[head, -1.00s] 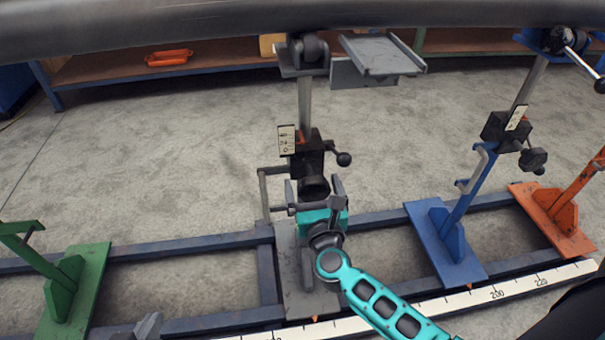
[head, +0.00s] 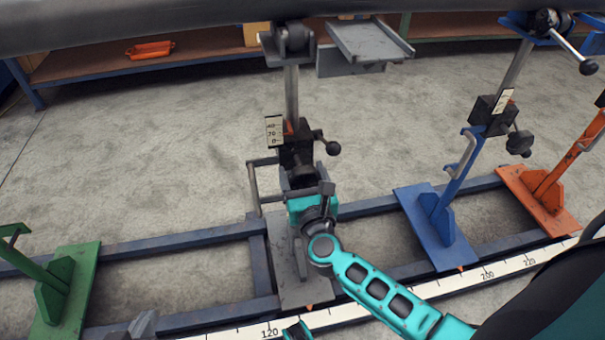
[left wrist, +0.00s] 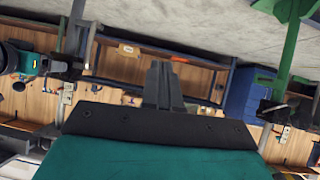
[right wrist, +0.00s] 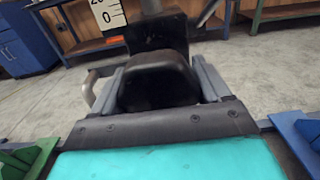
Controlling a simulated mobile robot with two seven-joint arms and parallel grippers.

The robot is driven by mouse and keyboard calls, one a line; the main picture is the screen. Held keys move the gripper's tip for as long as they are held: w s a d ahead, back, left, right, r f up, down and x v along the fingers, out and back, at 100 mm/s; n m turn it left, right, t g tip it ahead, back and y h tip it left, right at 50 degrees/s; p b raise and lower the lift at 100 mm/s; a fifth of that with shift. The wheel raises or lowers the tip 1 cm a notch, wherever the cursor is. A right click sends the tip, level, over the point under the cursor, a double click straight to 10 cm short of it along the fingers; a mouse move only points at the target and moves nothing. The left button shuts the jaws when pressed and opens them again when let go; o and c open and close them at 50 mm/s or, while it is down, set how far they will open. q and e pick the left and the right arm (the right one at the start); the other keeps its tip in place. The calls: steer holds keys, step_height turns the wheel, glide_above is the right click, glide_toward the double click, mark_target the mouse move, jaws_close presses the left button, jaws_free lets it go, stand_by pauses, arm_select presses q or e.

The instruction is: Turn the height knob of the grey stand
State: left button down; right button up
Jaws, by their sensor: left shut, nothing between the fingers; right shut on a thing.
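The grey stand's base plate (head: 300,270) sits on the blue rail frame. Its post (head: 291,92) rises through a black clamp block (head: 296,150) with a number plate on its left. The black height knob (head: 303,174) faces me below the block. My right gripper (head: 308,188) is shut on this knob. In the right wrist view, the dark knob (right wrist: 158,82) lies between the two grey fingers. My left gripper (head: 146,321) is shut and empty near the bottom edge, apart from the stand. Its closed fingers (left wrist: 163,85) show in the left wrist view.
A side lever with a black ball (head: 333,148) juts right of the block. A big dark pipe (head: 150,28) crosses overhead. A green stand (head: 65,290) is left; blue (head: 435,225) and orange (head: 545,195) stands are right. A ruler strip (head: 350,315) runs along the front.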

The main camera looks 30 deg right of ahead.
arm_select(q)
steer(key=shift+w+r, duration=0.2)
steer(key=shift+r, duration=0.1)
